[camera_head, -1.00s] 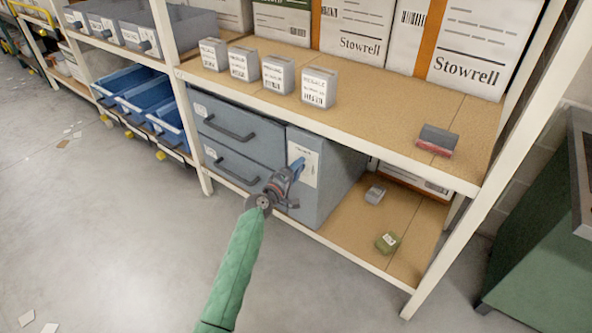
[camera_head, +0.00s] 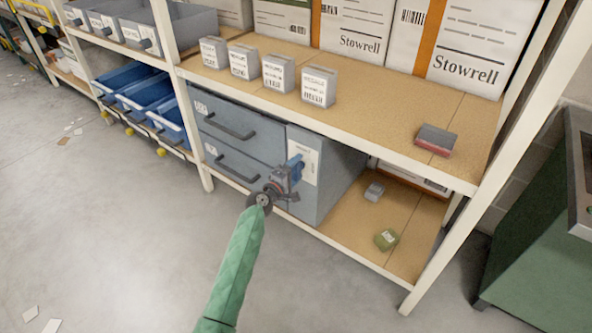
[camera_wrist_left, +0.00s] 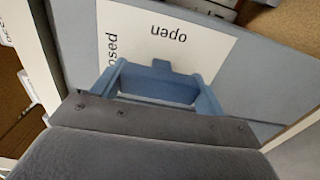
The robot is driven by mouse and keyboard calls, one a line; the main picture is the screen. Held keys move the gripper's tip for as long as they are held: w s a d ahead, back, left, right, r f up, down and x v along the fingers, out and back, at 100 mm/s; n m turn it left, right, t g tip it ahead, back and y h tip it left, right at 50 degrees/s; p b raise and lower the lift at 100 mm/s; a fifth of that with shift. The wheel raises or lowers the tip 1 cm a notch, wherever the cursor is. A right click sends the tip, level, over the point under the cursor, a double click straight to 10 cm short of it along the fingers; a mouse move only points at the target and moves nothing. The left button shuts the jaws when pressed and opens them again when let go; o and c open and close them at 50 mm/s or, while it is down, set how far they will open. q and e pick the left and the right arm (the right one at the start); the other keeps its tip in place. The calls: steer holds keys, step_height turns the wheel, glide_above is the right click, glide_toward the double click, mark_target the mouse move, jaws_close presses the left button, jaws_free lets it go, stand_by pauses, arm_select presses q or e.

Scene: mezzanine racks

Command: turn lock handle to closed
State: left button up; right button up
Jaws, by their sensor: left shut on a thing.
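The grey cabinet (camera_head: 335,165) stands on the lower shelf, with a white label (camera_head: 310,163) on its front. A blue lock handle (camera_head: 297,162) is in front of the label. My left gripper (camera_head: 290,178) is at the handle and shut on it. In the left wrist view the blue handle (camera_wrist_left: 160,88) lies across the middle, with a small tab toward the printed word "open" (camera_wrist_left: 168,32). The word "closed" (camera_wrist_left: 112,48) shows upside-down-left of it, partly hidden. The handle's mount is hidden. My right gripper is out of view.
Two drawers with dark pulls (camera_head: 229,127) are left of the label. A rack post (camera_head: 450,180) stands at the right. A small grey box (camera_head: 374,191) and a green box (camera_head: 386,239) lie on the lower shelf.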

arm_select(q)
steer(key=o, duration=1)
steer(key=shift+v, duration=3.95)
